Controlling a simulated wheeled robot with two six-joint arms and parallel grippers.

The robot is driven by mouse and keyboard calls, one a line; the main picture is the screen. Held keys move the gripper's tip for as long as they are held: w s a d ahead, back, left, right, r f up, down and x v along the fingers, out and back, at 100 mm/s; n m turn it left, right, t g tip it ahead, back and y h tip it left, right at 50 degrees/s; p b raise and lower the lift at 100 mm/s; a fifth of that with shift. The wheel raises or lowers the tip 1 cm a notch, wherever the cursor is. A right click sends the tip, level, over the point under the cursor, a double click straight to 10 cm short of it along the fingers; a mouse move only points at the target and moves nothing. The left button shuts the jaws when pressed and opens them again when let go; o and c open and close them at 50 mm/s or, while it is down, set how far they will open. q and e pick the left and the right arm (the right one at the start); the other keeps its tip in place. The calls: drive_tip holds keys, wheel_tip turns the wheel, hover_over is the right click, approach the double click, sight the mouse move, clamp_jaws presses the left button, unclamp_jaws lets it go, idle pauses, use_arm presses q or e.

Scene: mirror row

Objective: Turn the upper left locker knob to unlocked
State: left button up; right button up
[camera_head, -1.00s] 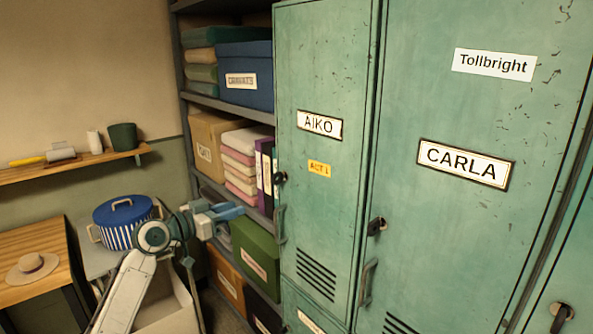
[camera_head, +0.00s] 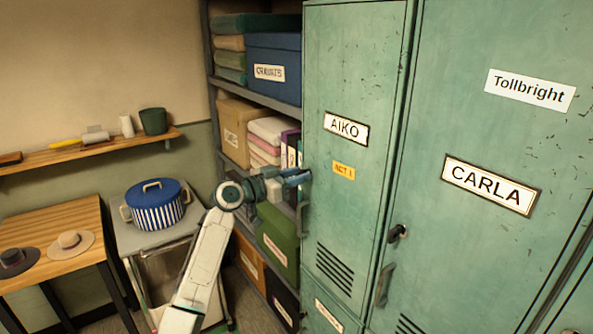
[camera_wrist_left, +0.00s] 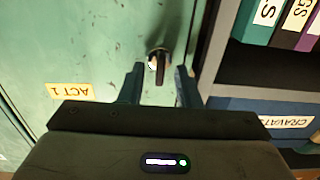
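The green upper left locker door labelled AIKO (camera_head: 345,80) stands upright, with a yellow ACT 1 tag on it. Its dark knob (camera_wrist_left: 162,64) shows in the left wrist view on a pale round base, its lever pointing roughly along the picture's vertical. In the head view my gripper hides this knob. My left gripper (camera_head: 300,177) is at the door's left edge. In the left wrist view its two fingers (camera_wrist_left: 159,80) are open, one on each side of the knob with gaps between. My right gripper is not in view.
The CARLA locker (camera_head: 470,120) stands to the right with its own dark knob (camera_head: 397,233). A shelf rack (camera_head: 213,90) with boxes, including a blue CRAVATS box (camera_head: 273,65), is left of the lockers. A blue striped pot (camera_head: 157,207) stands on a cart further left.

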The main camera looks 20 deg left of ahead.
use_arm(q)
drive_tip(key=shift+w+d, duration=0.1)
drive_tip(key=shift+w, duration=0.05)
clamp_jaws()
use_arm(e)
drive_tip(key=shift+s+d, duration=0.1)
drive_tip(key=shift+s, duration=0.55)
